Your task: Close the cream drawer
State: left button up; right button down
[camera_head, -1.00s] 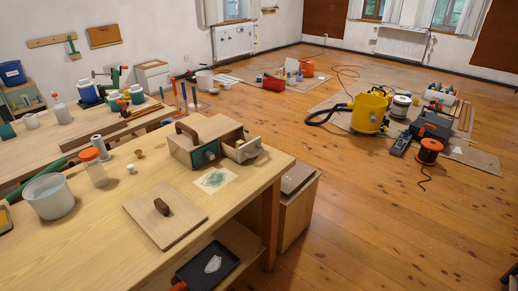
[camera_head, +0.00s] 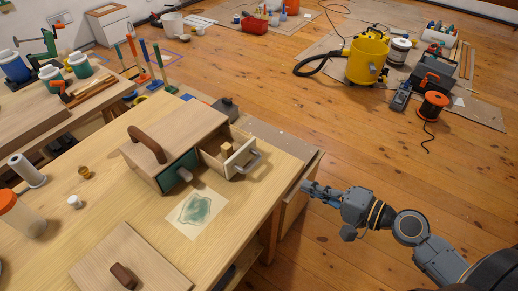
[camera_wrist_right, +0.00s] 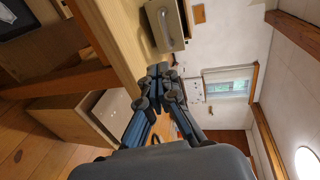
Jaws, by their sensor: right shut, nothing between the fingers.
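The cream drawer (camera_head: 238,157) is pulled out of the right side of a small wooden cabinet (camera_head: 178,137) on the workbench. It has a grey handle, and a small wooden block (camera_head: 227,149) lies inside. The green drawer (camera_head: 180,172) beside it looks nearly flush. My right gripper (camera_head: 308,188) is shut and empty, off the bench edge, to the right of the cream drawer and apart from it. In the right wrist view, its fingers (camera_wrist_right: 158,72) are together, with the drawer front and handle (camera_wrist_right: 165,28) beyond them. My left gripper is out of view.
A paper with a green stain (camera_head: 198,210) lies on the bench (camera_head: 135,215) before the drawers. A wooden lid with a dark handle (camera_head: 122,262) lies nearer. Jars stand at left. Open floor lies right of the bench; a yellow vacuum (camera_head: 366,60) is farther back.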

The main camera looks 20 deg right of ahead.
jog(key=p, duration=0.5)
send_near(255, 164)
jog(key=x, duration=0.7)
jog(key=shift+f, duration=0.25)
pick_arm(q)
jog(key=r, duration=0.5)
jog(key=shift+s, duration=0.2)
pick_arm(e)
jog(key=shift+w+a, duration=0.2)
jog(key=shift+w, duration=0.15)
jog(key=x, duration=0.3)
jog(key=r+x, duration=0.1)
jog(key=x, duration=0.2)
jog(key=r+x, duration=0.1)
jog(key=x, duration=0.2)
jog(key=shift+w+a, duration=0.4)
jog(key=shift+w, duration=0.15)
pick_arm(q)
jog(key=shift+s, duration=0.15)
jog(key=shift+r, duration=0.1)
pick_arm(e)
jog(key=shift+s+d, duration=0.1)
jog(key=shift+s, duration=0.05)
